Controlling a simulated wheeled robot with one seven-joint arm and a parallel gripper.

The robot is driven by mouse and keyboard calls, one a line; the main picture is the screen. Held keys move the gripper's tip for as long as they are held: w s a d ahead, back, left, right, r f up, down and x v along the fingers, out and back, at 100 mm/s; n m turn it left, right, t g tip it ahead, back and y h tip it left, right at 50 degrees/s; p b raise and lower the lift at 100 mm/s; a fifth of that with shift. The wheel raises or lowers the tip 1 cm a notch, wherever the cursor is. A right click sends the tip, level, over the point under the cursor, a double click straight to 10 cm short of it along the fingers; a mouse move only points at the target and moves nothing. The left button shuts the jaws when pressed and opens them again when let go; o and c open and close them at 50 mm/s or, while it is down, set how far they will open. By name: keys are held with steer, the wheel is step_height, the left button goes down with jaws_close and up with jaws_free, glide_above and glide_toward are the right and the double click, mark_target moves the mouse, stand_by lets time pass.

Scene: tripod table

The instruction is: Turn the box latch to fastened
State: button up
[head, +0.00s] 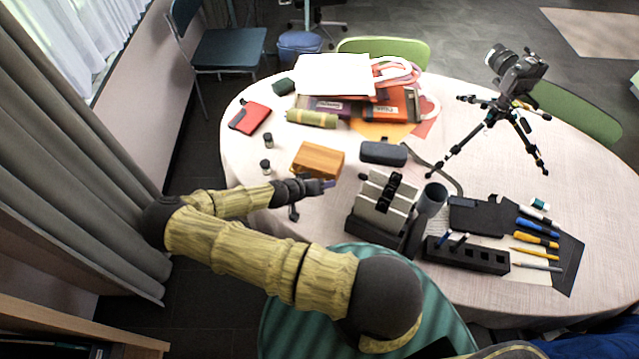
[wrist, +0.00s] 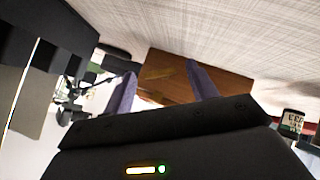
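A wooden box (head: 318,160) sits on the table, left of centre. My gripper (head: 326,185) is in front of it, at its near side. In the wrist view the box (wrist: 165,90) shows between and beyond my two purple fingers. The fingers are spread apart, with my gripper (wrist: 161,80) open and nothing held between them. A thin lighter strip on the box face (wrist: 160,73) may be the latch; I cannot tell its position. In the head view the latch is not discernible.
A silver and black device (head: 382,210) stands right of my gripper, with a grey cup (head: 432,200) beside it. A dark case (head: 384,152) lies right of the box. Two small dark bottles (head: 266,166) stand left of it. Clear tabletop (head: 245,160) lies further left.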

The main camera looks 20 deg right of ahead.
steer(key=c, duration=0.9)
steer(key=shift+o, duration=0.2)
steer(key=shift+a+f+h+b, duration=0.1)
steer(key=shift+f+h+b, duration=0.15)
steer(key=shift+b, duration=0.65)
steer(key=shift+n+g+b, duration=0.3)
steer(key=shift+b, duration=0.2)
steer(key=h+b, duration=0.1)
steer(key=b, duration=0.1)
steer(key=n+b, duration=0.1)
steer(key=b, duration=0.1)
steer(key=shift+w+a+f+g+h, duration=0.15)
steer(key=shift+w+g+h, duration=0.05)
steer(key=shift+g+h, duration=0.15)
steer(key=n+h+b, duration=0.1)
steer(key=b, duration=0.2)
steer(key=shift+w+g+h, duration=0.1)
steer(key=shift+g+h, duration=0.2)
steer(key=shift+g, duration=0.05)
steer(key=shift+r, duration=0.2)
